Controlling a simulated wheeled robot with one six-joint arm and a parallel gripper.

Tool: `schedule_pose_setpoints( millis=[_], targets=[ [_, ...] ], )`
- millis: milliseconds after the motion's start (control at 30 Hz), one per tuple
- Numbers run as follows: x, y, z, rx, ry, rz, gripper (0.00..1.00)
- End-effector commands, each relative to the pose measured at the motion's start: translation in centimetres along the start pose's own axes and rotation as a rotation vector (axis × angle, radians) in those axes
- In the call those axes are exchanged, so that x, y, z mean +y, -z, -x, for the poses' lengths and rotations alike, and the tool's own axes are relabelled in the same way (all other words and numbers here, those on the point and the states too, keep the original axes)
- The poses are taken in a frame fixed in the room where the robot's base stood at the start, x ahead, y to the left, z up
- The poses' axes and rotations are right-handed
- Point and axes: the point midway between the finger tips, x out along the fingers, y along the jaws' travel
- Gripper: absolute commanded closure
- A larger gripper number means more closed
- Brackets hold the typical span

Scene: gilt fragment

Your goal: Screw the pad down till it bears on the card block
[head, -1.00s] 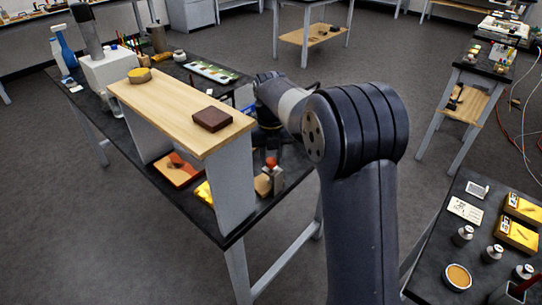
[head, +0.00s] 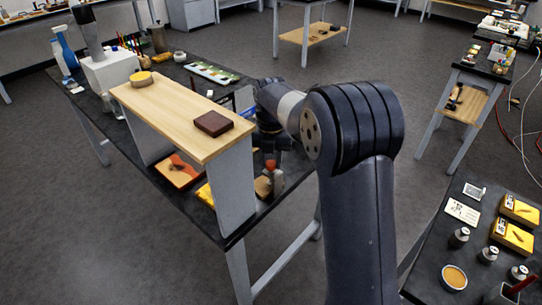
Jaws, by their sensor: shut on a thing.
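A tan block (head: 262,187), perhaps the card block, sits against the clamp's left side. My gripper (head: 270,152) points down at the red knob and appears shut on it. Its fingertips are small, dark and partly hidden by the shelf and my arm. The pad, and any gap between it and the block, cannot be made out.
An orange-marked board (head: 180,170) lies beneath. A side table (head: 440,235) at the right holds several weights.

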Motion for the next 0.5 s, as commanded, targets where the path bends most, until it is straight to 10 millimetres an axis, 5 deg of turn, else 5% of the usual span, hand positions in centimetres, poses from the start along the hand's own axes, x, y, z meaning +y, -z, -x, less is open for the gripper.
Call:
schedule_pose_setpoints(
  millis=[500],
  targets=[
    [0.01, -0.09, 0.26, -0.003, -0.002, -0.490, 0.94]
  ],
)
